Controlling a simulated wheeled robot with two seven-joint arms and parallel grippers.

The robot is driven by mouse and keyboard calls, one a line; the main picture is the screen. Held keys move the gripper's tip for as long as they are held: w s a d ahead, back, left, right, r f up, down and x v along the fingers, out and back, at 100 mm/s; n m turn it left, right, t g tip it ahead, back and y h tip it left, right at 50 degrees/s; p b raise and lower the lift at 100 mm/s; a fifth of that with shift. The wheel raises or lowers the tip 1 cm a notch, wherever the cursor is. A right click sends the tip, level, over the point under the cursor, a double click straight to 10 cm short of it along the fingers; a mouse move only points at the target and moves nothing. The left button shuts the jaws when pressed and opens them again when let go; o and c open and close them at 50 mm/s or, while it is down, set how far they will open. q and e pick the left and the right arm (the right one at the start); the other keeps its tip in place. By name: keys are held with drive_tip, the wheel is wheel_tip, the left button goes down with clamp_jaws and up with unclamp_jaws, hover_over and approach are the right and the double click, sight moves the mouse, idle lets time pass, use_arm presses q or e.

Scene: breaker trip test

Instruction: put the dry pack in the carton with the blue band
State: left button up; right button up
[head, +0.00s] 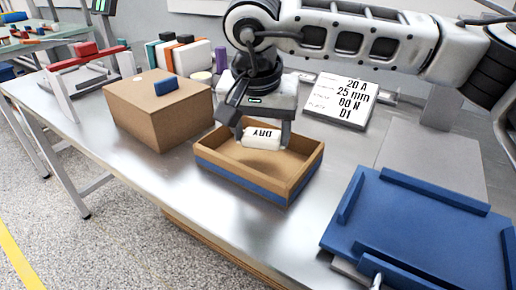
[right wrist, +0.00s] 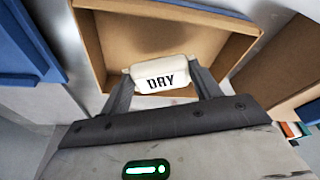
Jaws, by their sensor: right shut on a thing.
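The dry pack (head: 262,135) is a small white block with "DRY" printed on it. My right gripper (head: 264,138) is shut on it, with one finger at each end. In the right wrist view the pack (right wrist: 160,75) sits between the fingertips of the right gripper (right wrist: 162,82). The carton with the blue band (head: 240,185) is an open brown box on the table. The pack is held over its opening; I cannot tell how far above the floor it is. The carton also shows in the right wrist view (right wrist: 88,45). My left gripper is not in view.
A closed brown box (head: 160,115) with a blue block on top stands left of the carton. A blue tray (head: 420,230) lies at the right front. A sign (head: 341,98) stands behind. Several coloured upright items (head: 185,55) are at the back left. Bare table lies before the carton.

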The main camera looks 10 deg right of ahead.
sight(258, 148)
drive_tip(key=x, duration=0.4)
drive_tip(key=shift+s+a+b, duration=0.1)
drive_tip(key=shift+a+b, duration=0.2)
drive_tip(key=shift+a, duration=0.05)
drive_tip(key=shift+f, duration=0.1)
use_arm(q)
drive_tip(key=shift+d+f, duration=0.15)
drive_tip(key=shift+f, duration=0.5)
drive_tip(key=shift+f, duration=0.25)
use_arm(e)
drive_tip(key=shift+f, duration=0.25)
drive_tip(key=o, duration=1)
